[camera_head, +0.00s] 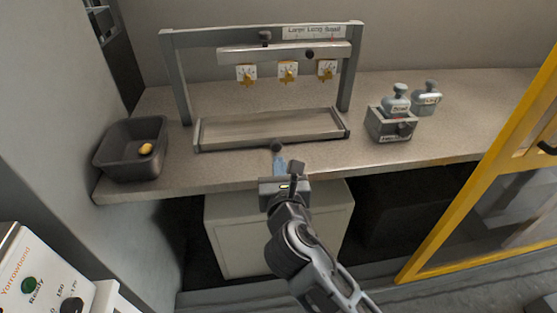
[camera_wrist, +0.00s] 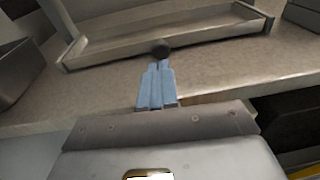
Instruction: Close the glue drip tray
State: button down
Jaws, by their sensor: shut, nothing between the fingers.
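The glue drip tray (camera_head: 235,145) is a shallow grey rectangular pan on the counter below a row of nozzles. Its front part stands forward of the posts of the frame. A dark round knob (camera_head: 277,147) is at the middle of its front wall; it also shows in the wrist view (camera_wrist: 161,47). My gripper (camera_head: 279,160) is in front of the tray at the counter's front edge, its blue fingers (camera_wrist: 159,65) together and empty, pointing at the knob. The fingertips are very close to the knob; I cannot tell whether they touch it.
A grey frame (camera_head: 176,80) with several yellow nozzles stands over the tray. A dark bin (camera_head: 120,165) with a yellow item is at left. A grey box (camera_head: 385,128) and stoppered bottles (camera_head: 427,100) are at right. A yellow-framed door (camera_head: 470,175) stands at far right.

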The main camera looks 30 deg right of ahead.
jog(key=f+v, duration=0.1)
jog(key=v, duration=0.7)
jog(key=shift+s+a+r+b, duration=0.15)
jog(key=shift+s+r+b, duration=0.2)
jog(key=s+d+f+m+g+y, duration=0.1)
jog(key=s+f+m+y, duration=0.25)
jog(key=s+m, duration=0.5)
jog(key=s+d+f+m+g+y, duration=0.1)
jog(key=s+f+m+y, duration=0.3)
jog(key=s, duration=0.7)
jog(key=s+r+m, duration=0.4)
jog(key=s+m, duration=0.3)
jog(key=m, duration=0.2)
jog(key=s+r+m+t+h, duration=0.1)
jog(key=s+r+m, duration=0.4)
jog(key=m, duration=0.5)
jog(key=s+d, duration=0.1)
jog(key=s, duration=0.1)
jog(key=shift+s, duration=0.3)
